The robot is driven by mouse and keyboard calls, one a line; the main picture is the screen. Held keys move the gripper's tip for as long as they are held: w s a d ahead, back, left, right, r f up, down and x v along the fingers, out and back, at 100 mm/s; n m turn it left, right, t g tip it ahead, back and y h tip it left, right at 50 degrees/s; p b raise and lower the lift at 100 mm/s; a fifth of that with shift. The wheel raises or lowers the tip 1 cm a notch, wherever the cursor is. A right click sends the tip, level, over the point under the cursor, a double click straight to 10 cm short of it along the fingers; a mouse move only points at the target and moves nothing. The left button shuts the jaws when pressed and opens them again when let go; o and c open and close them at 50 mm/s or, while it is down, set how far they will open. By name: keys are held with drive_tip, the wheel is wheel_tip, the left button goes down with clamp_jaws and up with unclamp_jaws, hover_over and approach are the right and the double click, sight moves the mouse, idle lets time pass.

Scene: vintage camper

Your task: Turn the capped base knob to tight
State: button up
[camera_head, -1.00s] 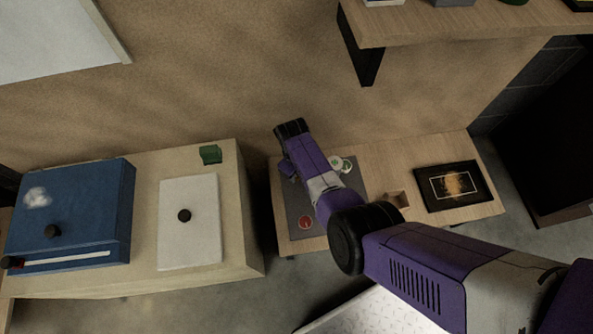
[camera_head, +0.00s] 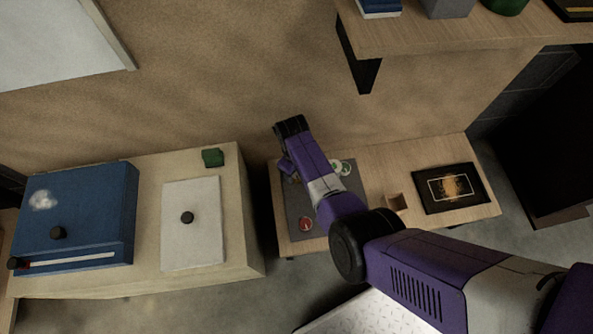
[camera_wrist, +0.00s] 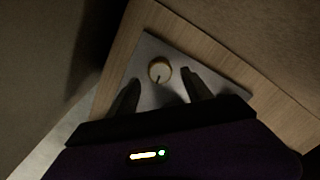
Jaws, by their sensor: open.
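A round knob (camera_wrist: 160,69) with a pale top, a tan rim and a short dark mark at its lower edge shows in the wrist view. It stands on a grey panel (camera_wrist: 148,50) on a wooden surface. My gripper (camera_wrist: 160,78) is open, with one dark finger to the lower left of the knob and the other to its right. The fingers appear apart from the knob. In the head view the grey panel (camera_head: 294,236) lies on the low table, partly under my arm. The knob between my fingers cannot be made out there.
The grey panel bears a red round piece (camera_head: 305,224) and green-white round pieces (camera_head: 343,168). A small wooden box (camera_head: 396,202) and a black framed picture (camera_head: 450,187) lie to the right. A cabinet with a blue box (camera_head: 75,215) stands left. A shelf (camera_head: 470,28) overhangs above.

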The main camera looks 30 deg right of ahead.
sight(296, 176)
wheel_tip(296, 176, up, 4)
drive_tip(key=shift+s+a+r+p, duration=0.1)
drive_tip(key=shift+r+p, duration=0.1)
drive_tip(key=shift+p, duration=0.5)
